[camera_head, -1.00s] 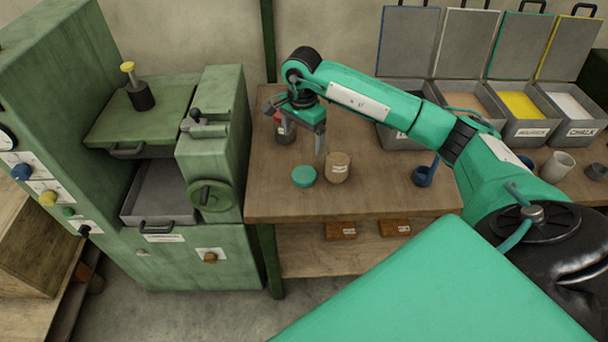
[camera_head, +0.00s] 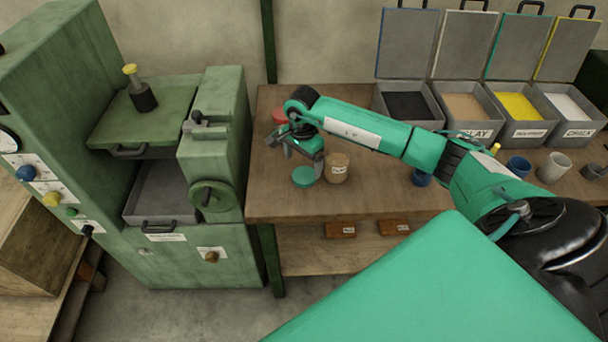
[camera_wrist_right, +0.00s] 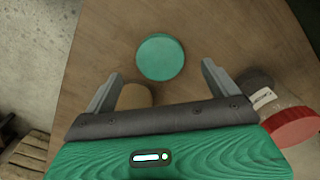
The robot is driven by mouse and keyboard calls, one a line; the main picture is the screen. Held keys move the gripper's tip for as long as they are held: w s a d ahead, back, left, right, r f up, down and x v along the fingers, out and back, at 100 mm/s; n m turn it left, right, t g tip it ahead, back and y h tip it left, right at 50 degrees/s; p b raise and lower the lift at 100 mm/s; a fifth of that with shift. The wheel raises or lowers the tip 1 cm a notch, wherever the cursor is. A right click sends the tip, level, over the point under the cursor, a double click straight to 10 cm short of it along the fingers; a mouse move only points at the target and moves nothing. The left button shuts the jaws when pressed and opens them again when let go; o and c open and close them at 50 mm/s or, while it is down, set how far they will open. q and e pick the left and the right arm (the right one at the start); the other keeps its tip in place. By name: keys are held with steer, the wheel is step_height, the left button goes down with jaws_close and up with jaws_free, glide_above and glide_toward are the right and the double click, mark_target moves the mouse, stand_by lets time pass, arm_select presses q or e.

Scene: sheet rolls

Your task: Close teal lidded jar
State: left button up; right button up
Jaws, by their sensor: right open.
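The teal lid (camera_head: 304,176) lies flat on the wooden bench, just left of a tan labelled jar (camera_head: 336,171). No lid sits on that jar in the head view. My right gripper (camera_head: 298,156) is open and empty, over the bench just behind and above the teal lid. In the right wrist view the lid (camera_wrist_right: 161,57) shows whole, ahead of and between the open fingertips (camera_wrist_right: 161,73). The tan jar (camera_wrist_right: 136,96) is partly hidden behind the gripper body there, near the left finger. My left gripper is not in view.
A blue cup (camera_head: 421,177) stands to the right. A green press (camera_head: 212,150) borders the bench on the left. Open bins (camera_head: 468,115) line the back right.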

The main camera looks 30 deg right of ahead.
mark_target(304, 175)
steer(key=shift+d+f+p, duration=0.15)
steer(key=shift+f+p, duration=0.45)
steer(key=shift+f, duration=0.55)
steer(key=shift+d+f+p, duration=0.1)
steer(key=shift+f+p, duration=0.45)
steer(key=shift+f, duration=0.9)
steer(key=c, duration=1.1)
